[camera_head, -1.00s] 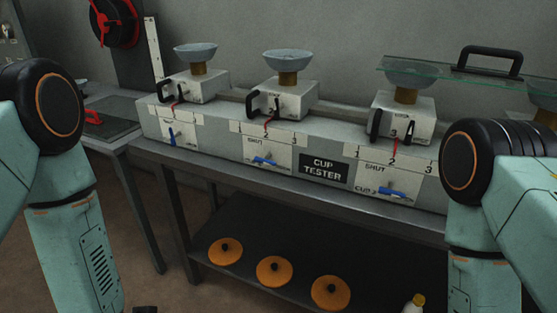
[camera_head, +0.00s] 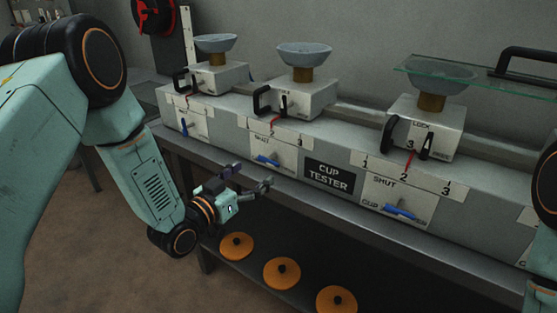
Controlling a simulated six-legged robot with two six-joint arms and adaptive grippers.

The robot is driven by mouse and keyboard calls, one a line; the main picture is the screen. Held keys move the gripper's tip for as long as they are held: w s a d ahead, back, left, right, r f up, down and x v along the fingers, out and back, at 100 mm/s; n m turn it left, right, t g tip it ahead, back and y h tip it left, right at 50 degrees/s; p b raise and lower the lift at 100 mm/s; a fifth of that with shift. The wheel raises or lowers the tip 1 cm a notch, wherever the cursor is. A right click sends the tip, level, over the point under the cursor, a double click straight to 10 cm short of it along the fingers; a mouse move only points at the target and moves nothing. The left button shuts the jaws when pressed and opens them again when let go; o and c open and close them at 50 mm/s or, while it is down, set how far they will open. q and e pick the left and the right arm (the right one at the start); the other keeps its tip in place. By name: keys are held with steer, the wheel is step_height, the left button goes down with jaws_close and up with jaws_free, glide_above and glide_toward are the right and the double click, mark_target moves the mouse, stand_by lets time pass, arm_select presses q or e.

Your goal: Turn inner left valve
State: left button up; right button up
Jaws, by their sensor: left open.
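Blue-handled valves sit on white panels along the front of the grey cup tester (camera_head: 329,176). The left valve (camera_head: 184,125) has its handle upright. The second valve (camera_head: 267,159), under a "SHUT" label, has its handle lying nearly level. The third valve (camera_head: 399,212) also has a nearly level handle. My left gripper (camera_head: 252,176) is open and empty, just below and in front of the second valve, apart from it. My right gripper is out of view; only part of my right arm shows at the right edge.
Above the bench stand several grey cups on white sliding blocks with black handles, such as the middle block (camera_head: 304,98). A glass plate (camera_head: 440,68) lies over the right cup. Orange discs (camera_head: 282,273) lie on the lower shelf (camera_head: 250,290), below my left gripper.

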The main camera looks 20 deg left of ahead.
mark_target(266, 162)
arm_select(q)
steer(key=shift+w+d+r, duration=0.15)
steer(key=shift+w, duration=0.05)
steer(key=x, duration=0.4)
steer(key=b+x, duration=0.1)
steer(key=shift+w+f, duration=0.25)
steer(key=shift+w, duration=0.45)
steer(key=shift+d+r, duration=0.1)
steer(key=shift+r, duration=0.1)
steer(key=shift+w+f, duration=0.1)
steer(key=shift+w, duration=0.1)
steer(key=shift+c, duration=1.4)
steer(key=shift+s, duration=0.1)
steer(key=c, duration=0.9)
steer(key=shift+o, duration=0.2)
